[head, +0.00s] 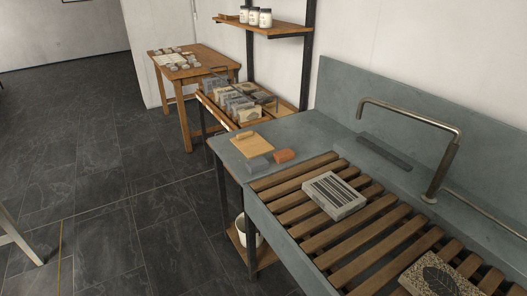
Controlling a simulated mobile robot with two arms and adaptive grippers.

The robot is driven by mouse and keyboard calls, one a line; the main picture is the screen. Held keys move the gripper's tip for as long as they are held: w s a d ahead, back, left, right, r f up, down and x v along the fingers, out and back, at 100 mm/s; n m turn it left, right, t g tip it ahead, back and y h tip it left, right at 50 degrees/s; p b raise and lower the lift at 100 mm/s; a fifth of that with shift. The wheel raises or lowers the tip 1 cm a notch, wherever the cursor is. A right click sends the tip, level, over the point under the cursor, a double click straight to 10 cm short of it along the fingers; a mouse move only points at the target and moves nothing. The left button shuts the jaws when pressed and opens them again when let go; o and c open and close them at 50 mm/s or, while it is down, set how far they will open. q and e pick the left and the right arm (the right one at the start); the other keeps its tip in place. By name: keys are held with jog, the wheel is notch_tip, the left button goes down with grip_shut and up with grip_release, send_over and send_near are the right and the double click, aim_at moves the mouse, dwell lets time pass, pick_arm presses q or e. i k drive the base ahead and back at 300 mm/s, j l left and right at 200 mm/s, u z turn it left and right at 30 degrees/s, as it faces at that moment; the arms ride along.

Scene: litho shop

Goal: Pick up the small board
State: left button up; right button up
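A small light-wood board (254,146) lies flat on the grey stone counter, near its far left corner. Neither of my grippers is in view.
A slatted wooden rack (293,211) on the sink counter (305,128) carries a striped stone block (334,195) and a leaf-patterned stone (440,275). A bent metal faucet (440,170) rises at right. Behind are a rack of stone blocks and a wooden table (211,69).

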aim_at(252, 146)
jog(key=z, duration=0.5)
jog(key=i+j+z, duration=0.4)
jog(key=j, duration=0.25)
jog(key=i+j+z, duration=0.2)
jog(key=j, duration=0.15)
jog(key=j+z, duration=0.2)
jog(key=j, duration=0.15)
